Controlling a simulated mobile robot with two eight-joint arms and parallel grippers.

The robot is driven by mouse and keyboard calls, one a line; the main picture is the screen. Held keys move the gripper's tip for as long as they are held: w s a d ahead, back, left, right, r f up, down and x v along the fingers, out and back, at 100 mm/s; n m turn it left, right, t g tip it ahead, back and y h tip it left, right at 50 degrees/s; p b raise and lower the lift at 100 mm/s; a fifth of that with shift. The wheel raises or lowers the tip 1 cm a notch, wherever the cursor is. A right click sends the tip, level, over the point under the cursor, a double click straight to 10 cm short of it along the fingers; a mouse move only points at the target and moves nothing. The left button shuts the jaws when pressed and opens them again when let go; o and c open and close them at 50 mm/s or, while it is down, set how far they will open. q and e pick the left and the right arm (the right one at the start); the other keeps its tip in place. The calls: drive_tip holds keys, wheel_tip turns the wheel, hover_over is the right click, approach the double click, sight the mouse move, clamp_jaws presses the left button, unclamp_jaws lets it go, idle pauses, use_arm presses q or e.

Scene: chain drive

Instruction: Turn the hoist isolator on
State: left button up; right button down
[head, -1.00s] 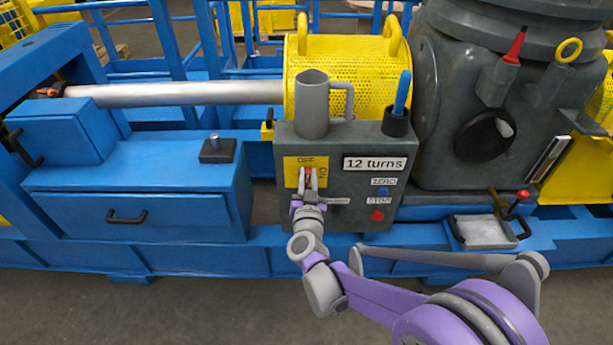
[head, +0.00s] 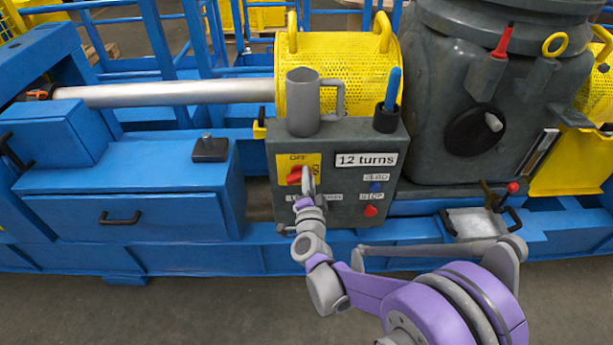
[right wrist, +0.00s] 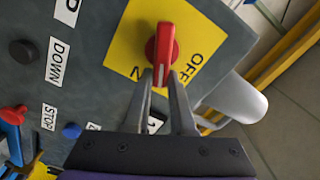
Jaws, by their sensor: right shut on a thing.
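The isolator is a red handle (head: 293,176) on a yellow plate (head: 284,161) marked OFF at the top and ON at the right, on the front of the grey control box (head: 348,214). The handle lies about crosswise. In the right wrist view the red handle (right wrist: 162,46) has one end between my fingers, on the ON side; the O of ON is hidden. My right gripper (head: 308,182) is shut on that end, also seen in the right wrist view (right wrist: 161,80). My left gripper is not in view.
A grey mug (head: 304,112) and a dark holder (head: 386,121) with a blue tool stand on the box. A blue button (head: 376,188), a red button (head: 371,211) and a "12 turns" label (head: 366,160) are on its face. A blue drawer unit (head: 130,190) stands left.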

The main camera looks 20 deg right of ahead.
drive_tip(key=m, duration=0.2)
drive_tip(key=f+m, duration=0.1)
drive_tip(key=m, duration=0.2)
drive_tip(key=shift+d+f, duration=0.1)
drive_tip(key=shift+d, duration=0.05)
idle(0.4)
drive_tip(key=c, duration=0.8)
unclamp_jaws()
drive_tip(key=shift+s, duration=0.1)
drive_tip(key=shift+o, duration=0.2)
drive_tip(key=v, duration=1)
drive_tip(key=shift+s+p, duration=0.4)
